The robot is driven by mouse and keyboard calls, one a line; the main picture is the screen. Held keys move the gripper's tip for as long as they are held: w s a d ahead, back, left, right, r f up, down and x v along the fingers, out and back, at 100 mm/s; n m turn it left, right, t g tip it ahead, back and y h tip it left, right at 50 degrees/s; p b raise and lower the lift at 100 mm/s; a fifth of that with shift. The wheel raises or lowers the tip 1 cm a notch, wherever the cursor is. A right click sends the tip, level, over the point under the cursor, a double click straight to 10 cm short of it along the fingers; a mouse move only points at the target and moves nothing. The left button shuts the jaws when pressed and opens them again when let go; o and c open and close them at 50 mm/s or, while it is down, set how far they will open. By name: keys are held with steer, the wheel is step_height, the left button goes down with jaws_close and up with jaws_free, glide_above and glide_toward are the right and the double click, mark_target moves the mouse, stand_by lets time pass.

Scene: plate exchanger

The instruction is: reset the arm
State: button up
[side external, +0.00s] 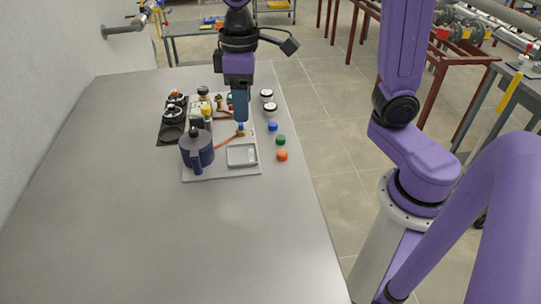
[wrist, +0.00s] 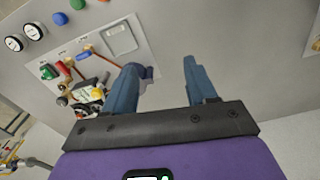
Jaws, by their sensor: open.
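My gripper (side external: 240,112) hangs above the back part of the grey board in the side view, fingers pointing down. In the wrist view its two blue fingers (wrist: 160,75) are spread apart with nothing between them. The board (side external: 222,174) carries a dark blue pump-like body (side external: 197,149), a pale rectangular tray (side external: 242,155), and valves with coloured handles. The tray also shows in the wrist view (wrist: 121,38). My gripper hides part of the board's fittings in the side view.
Blue (side external: 272,127), green (side external: 280,140) and orange (side external: 282,155) knobs line the table's right side, with two round gauges (side external: 267,94) behind them. A dark stand with black handwheels (side external: 173,114) is at the left. The front of the table (side external: 180,245) is clear.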

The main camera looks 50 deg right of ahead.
steer(key=s+d+f+n, duration=0.2)
steer(key=s+d+f, duration=0.1)
steer(key=s, duration=0.6)
steer(key=s+d+f+n, duration=0.3)
steer(key=s+d, duration=0.1)
steer(key=s, duration=0.6)
steer(key=shift+s+f, duration=0.15)
steer(key=shift+c, duration=0.2)
